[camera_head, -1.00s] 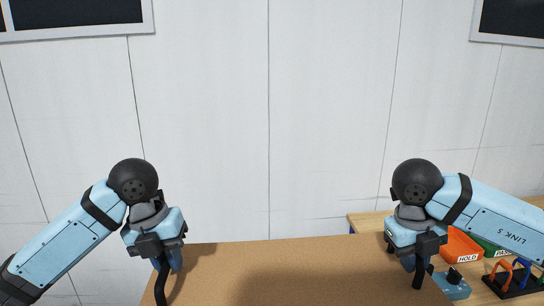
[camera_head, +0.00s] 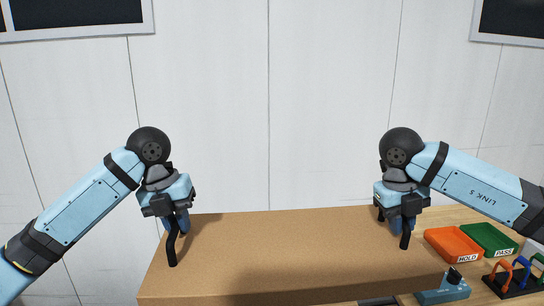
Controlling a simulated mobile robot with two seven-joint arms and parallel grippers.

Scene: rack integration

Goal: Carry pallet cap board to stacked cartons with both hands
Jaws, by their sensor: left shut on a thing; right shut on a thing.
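The pallet cap board (camera_head: 285,245) is a wide, flat brown panel across the lower middle of the view, with its front edge showing. A black handle stands near each side of it. My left gripper (camera_head: 173,218) is shut on the left handle, and my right gripper (camera_head: 404,217) is shut on the right handle. The board looks roughly level between them. No stacked cartons can be made out in the view; what lies under the board is mostly hidden.
A wooden table at the right holds an orange HOLD tray (camera_head: 453,245), a green PASS tray (camera_head: 489,238), a blue-grey device (camera_head: 444,290) and a dark rack with coloured loops (camera_head: 515,278). The board's right side overlaps the table in view. A pale panelled wall (camera_head: 320,110) stands behind.

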